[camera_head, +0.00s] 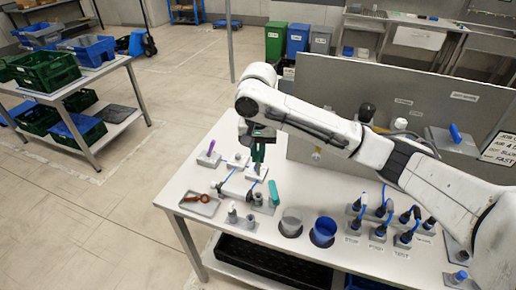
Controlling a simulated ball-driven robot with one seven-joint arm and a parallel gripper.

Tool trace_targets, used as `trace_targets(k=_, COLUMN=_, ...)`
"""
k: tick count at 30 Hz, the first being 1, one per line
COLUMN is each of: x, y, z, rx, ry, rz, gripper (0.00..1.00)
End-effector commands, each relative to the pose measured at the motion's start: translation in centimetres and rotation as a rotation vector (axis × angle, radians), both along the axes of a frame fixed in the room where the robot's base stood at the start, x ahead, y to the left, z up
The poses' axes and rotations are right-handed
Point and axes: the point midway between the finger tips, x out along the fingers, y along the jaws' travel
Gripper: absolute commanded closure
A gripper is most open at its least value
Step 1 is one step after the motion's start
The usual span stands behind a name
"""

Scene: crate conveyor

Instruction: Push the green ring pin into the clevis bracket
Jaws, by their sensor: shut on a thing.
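My gripper (257,162) points down over the left part of the white table and is shut. Dark green (258,151) shows at its fingers, which I take for the green ring pin; its ring and tip are too small to make out. Just below is a small pale block (257,173) with a blue cord beside it. Small grey and white fixtures stand close around the gripper. I cannot tell which of them is the clevis bracket, or whether the pin touches it.
A teal upright piece (273,193) stands just right of the gripper. A red-brown tool lies on a grey tray (199,206) at front left. A grey cup (291,222), a blue cup (323,232) and several blue-corded plugs stand to the right. A grey panel (360,90) rises behind.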

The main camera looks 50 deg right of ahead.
Motion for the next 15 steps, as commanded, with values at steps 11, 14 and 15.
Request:
trace_targets(k=11, x=0.0, y=-0.1, z=-2.4, rx=-0.001, ry=-0.001, rz=-0.001, gripper=1.00)
trace_targets(k=14, x=0.0, y=-0.1, z=-3.6, rx=-0.001, ry=-0.001, rz=0.000, gripper=1.00)
trace_targets(k=15, x=0.0, y=-0.1, z=-4.0, rx=-0.001, ry=-0.002, rz=0.000, gripper=1.00)
